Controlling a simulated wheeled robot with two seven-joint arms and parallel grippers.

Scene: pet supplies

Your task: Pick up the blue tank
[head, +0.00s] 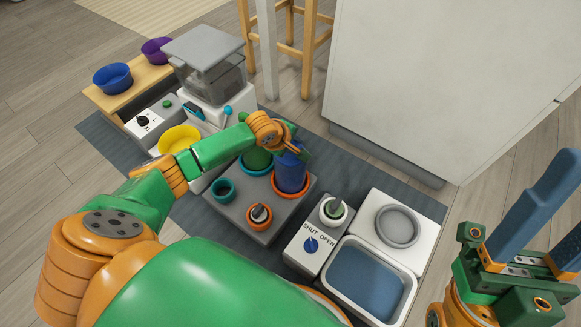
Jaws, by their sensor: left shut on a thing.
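The blue tank (291,176) stands upright in an orange ring on a dark grey block (227,215), near the middle of the head view. My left gripper (292,148) reaches in from the left and is shut on the tank's upper part. Its fingers and wrist partly hide the tank's top. My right gripper (545,215) is at the right edge, its blue-grey fingers apart and pointing up, with nothing seen between them.
The grey block also holds a green round piece (257,160), a teal cup (223,190) and an orange-ringed holder (260,215). A white basin (411,295) and a shut/open valve box (300,252) stand right. A clear-topped dispenser (205,60) and yellow bowl (179,138) stand left.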

